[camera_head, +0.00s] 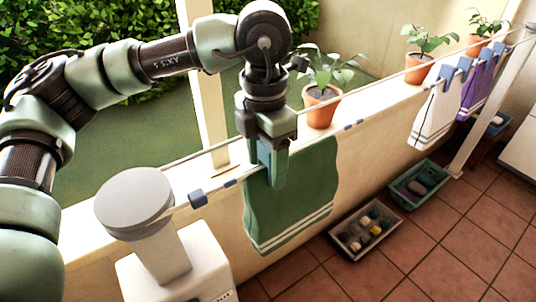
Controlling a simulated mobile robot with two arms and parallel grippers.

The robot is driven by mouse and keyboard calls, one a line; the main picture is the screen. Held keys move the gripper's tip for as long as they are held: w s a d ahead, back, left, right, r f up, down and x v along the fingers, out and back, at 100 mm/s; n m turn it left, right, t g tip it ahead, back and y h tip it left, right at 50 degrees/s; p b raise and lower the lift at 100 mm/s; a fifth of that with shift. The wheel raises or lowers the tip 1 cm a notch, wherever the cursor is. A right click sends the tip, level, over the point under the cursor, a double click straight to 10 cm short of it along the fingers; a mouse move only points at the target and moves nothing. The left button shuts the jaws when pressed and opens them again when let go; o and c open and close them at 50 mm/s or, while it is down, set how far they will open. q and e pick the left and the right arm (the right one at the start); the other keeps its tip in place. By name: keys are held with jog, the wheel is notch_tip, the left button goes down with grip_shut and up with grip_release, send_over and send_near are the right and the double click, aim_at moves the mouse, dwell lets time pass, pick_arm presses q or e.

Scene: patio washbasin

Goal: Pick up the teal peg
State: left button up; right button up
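My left gripper (270,165) points down at the clothesline, over the top of a green towel (298,205) with pale stripes near its hem. The fingers look close together, but I cannot tell whether they are shut or hold anything. They hide part of the line and towel. No peg is clearly teal. A small teal item (374,214) lies among several others in a grey tray (338,236) on the floor, too small to identify. My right gripper is not in view.
A low wall (393,92) with potted plants (321,105) runs behind the line. Farther right, blue pegs (446,72) hold a white towel (436,112) and a purple one (477,90). A green crate (420,184) stands on the tiles. The tiled floor at front right is clear.

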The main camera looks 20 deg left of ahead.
pick_arm(q)
jog(key=shift+w, duration=0.15)
grip_shut()
jog(key=shift+r, duration=0.1)
